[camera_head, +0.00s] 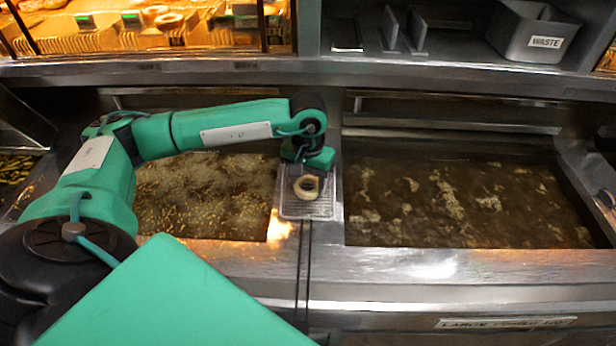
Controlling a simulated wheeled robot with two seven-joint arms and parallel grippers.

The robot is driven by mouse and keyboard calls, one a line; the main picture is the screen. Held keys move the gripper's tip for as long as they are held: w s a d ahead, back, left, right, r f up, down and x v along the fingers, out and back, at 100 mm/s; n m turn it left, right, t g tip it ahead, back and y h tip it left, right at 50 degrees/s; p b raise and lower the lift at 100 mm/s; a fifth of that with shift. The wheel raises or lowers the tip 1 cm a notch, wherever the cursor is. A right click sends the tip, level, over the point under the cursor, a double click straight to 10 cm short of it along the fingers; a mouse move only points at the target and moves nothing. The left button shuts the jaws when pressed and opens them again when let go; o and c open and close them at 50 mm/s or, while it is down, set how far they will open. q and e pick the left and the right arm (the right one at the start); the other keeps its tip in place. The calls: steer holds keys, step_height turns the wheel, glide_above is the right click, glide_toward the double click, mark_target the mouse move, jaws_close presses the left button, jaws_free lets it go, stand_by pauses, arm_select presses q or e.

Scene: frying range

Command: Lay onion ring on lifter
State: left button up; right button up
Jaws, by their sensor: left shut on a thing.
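The onion ring (307,195) is pale and round with a hole, and shows in the middle of the head view. It is right below my left gripper (304,172), which is shut on it. The lifter (321,210) is a small wire-mesh tray between the two fryer vats, with two thin dark handle rods running toward me. The ring appears over the lifter's mesh; I cannot tell whether it touches it. The gripper's fingers are small and partly hidden by the wrist. My right gripper is out of view.
The left vat (205,200) holds oil with many pale bits. The right vat (450,205) holds dark oil with floating patches. A grey bin labelled WASTE (530,30) stands on the back shelf. A lit food display (140,30) is at the back left.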

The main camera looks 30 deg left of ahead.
arm_select(q)
steer(key=shift+f, duration=0.3)
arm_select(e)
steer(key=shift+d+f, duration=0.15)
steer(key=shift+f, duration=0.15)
arm_select(q)
steer(key=o, duration=0.8)
steer(key=shift+r, duration=0.1)
steer(key=shift+o, duration=0.2)
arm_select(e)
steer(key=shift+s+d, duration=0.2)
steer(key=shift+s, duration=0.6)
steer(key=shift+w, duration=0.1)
